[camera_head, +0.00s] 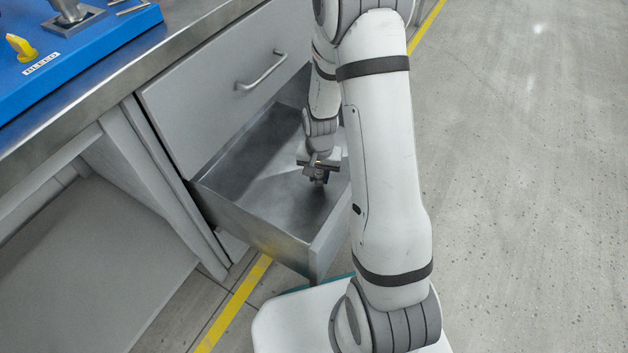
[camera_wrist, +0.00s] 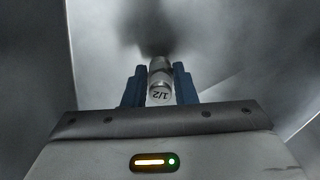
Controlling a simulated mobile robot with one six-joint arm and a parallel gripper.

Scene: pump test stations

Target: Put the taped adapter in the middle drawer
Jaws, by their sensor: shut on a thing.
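The adapter (camera_wrist: 159,82) is a small metal cylinder with a white band marked "1/2", seen upside down in the wrist view. My gripper (camera_wrist: 159,88) is shut on it, with a blue finger on each side. In the head view my gripper (camera_head: 319,180) points down inside an open drawer (camera_head: 252,226), over its bare metal floor. The adapter is too small to make out there. This drawer sits below a closed one. In the wrist view a dark shadow lies on the floor just beyond the adapter. I cannot tell whether the adapter touches the floor.
The closed upper drawer (camera_head: 225,95) has a bar handle (camera_head: 262,72). A blue board (camera_head: 75,60) with a yellow part (camera_head: 21,47) stands on the metal bench top. An open shelf (camera_head: 90,250) lies left of the drawers. The floor at the right is clear.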

